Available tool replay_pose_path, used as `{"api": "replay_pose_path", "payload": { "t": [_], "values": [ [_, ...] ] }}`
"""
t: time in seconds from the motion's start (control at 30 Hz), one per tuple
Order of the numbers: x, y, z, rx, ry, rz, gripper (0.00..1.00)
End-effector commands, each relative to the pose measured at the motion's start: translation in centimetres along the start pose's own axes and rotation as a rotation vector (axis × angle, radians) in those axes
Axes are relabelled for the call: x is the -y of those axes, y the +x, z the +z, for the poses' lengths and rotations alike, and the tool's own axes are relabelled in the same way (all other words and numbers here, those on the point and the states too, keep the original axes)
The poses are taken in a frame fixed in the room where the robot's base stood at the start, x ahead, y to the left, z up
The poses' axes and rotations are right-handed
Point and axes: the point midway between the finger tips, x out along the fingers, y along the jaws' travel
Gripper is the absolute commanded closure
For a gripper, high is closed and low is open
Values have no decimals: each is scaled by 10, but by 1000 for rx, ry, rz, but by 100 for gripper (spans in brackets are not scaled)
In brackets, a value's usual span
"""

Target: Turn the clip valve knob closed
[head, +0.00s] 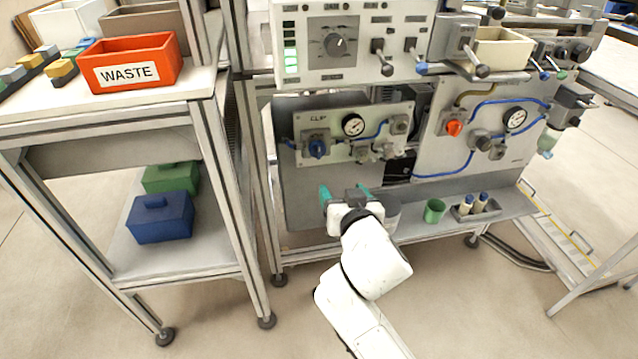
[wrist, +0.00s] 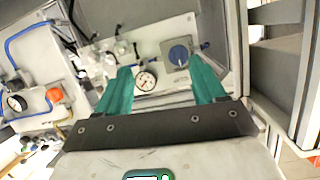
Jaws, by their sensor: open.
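The clip valve knob (head: 317,148) is a blue knob on a grey square plate, at the left of the panel marked CLIP (head: 338,125). In the wrist view the knob (wrist: 179,55) shows beyond the fingers, nearer the right finger. My gripper (head: 344,190) has teal fingers spread apart with nothing between them. It is below and slightly right of the knob in the head view, apart from it. In the wrist view the gripper (wrist: 160,67) faces the panel. No part of the knob's face seems hidden.
A round gauge (head: 353,125) sits right of the knob, with blue tubing and small fittings beside it. An orange knob (head: 454,128) is on the right panel. A green cup (head: 434,211) stands on the lower shelf. A cart with an orange WASTE bin (head: 133,62) stands left.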

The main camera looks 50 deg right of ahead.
Motion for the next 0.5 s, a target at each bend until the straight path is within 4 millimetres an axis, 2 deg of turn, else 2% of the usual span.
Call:
{"api": "replay_pose_path", "payload": {
  "t": [0.03, 0.23, 0.5],
  "values": [
    [3, 11, 13, -53, 20, -9, 31],
    [17, 22, 2, -218, 79, -52, 31],
    [24, 28, -9, -286, 100, -76, 31]
  ]
}}
